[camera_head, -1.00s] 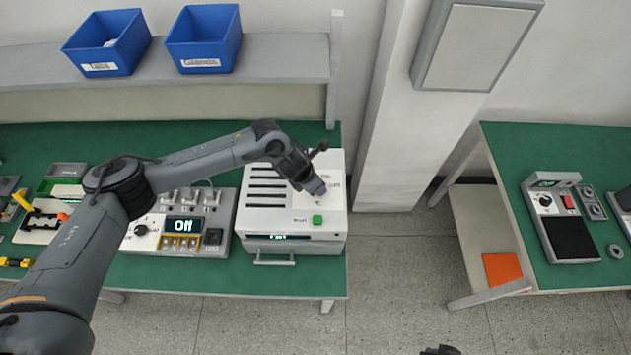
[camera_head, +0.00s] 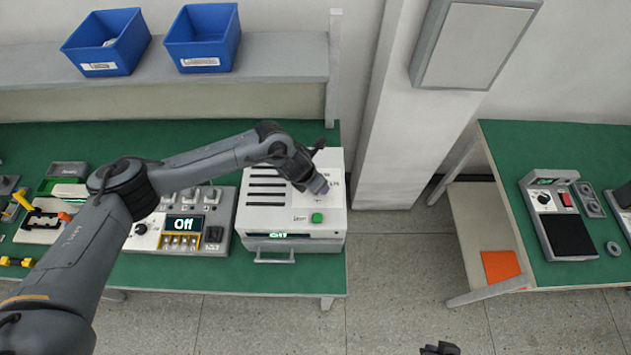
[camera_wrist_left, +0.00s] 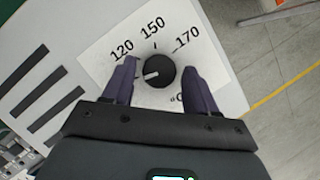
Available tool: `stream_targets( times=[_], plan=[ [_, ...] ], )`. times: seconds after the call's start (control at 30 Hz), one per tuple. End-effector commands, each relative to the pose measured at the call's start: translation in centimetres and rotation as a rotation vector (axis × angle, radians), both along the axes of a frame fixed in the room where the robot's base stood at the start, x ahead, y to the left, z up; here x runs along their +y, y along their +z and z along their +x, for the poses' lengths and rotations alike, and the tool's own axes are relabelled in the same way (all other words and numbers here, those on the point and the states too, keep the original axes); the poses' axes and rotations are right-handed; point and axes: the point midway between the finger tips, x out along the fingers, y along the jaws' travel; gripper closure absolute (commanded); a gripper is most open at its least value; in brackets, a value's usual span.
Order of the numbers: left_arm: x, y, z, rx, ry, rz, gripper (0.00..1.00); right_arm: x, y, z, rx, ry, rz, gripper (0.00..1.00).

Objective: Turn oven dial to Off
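The oven (camera_head: 325,222) is a white box on the green bench in the head view. Its front display (camera_head: 283,235) appears to read Off. The black oven dial (camera_wrist_left: 160,71) shows in the left wrist view, by printed marks 120, 150 and 170. Its white pointer points left and slightly down, below the 120 mark. My left gripper (camera_wrist_left: 160,80) is open, one finger on each side of the dial, with a narrow gap on both sides. The label beside the left finger is hidden. In the head view my left gripper (camera_head: 322,187) covers the dial. My right gripper (camera_head: 440,349) shows only at the bottom edge.
A control unit (camera_head: 214,249) with an Off display stands left of the oven. Two blue bins (camera_head: 203,38) sit on the shelf behind. A second green bench (camera_head: 590,150) with devices is at right. Open floor lies between the benches.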

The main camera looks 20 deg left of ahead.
Motion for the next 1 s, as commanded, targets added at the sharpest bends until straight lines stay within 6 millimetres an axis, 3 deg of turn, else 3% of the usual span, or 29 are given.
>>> stream_targets(
  times=[0.47, 1.0],
  plan=[
    [0.2, 0.6, -0.2, 0.000, -0.001, 0.002, 0.33, 0.0, 0.0, 0.0, 0.000, 0.000, 0.000, 1.00],
    [1.3, 8.2, -3.1, -0.002, -0.001, 0.001, 0.33, 0.0, -0.3, 0.0, 0.000, 0.000, 0.000, 1.00]
  ],
)
